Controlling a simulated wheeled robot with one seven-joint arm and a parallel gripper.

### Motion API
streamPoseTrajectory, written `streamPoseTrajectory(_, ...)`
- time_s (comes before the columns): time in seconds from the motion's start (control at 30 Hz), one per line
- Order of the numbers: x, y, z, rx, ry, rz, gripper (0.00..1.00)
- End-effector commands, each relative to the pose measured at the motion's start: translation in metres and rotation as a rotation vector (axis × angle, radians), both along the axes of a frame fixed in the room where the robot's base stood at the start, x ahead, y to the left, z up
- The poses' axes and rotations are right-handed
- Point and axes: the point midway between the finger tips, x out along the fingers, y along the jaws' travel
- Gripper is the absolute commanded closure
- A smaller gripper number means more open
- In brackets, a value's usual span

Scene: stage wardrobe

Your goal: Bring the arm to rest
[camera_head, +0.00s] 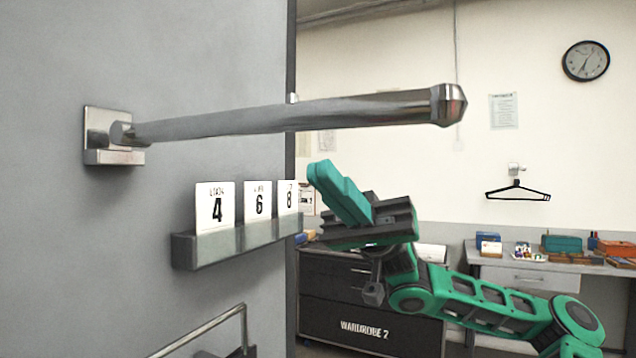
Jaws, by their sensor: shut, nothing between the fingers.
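My arm (485,303) is green and black and reaches in from the lower right. It is bent, with my gripper (322,177) at its end, raised and pointing up and to the left. The teal fingers are together and hold nothing. My gripper is below the metal rail and appears just right of the card holder in the picture. How far it stands from either in depth I cannot tell.
A metal rail (290,117) juts from the grey wall panel (200,60). A card holder (235,240) with number cards is fixed below it. A lower bar (205,330) shows at bottom left. A black cabinet (330,285) and a desk (515,274) stand behind.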

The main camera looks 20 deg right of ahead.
Motion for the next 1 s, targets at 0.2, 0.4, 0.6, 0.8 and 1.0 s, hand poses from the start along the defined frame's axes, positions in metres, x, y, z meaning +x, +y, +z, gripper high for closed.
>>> streamPoseTrajectory(0.2, 0.0, 0.0, 0.0, 0.001, 0.0, -0.001, 1.0)
streamPoseTrajectory(0.4, -0.001, -0.001, 0.0, -0.005, -0.004, -0.009, 1.0)
streamPoseTrajectory(0.6, -0.013, 0.002, -0.009, -0.099, -0.044, -0.106, 1.0)
streamPoseTrajectory(0.8, -0.023, 0.01, -0.032, -0.274, -0.086, -0.272, 1.0)
streamPoseTrajectory(1.0, -0.022, 0.018, -0.064, -0.464, -0.096, -0.437, 1.0)
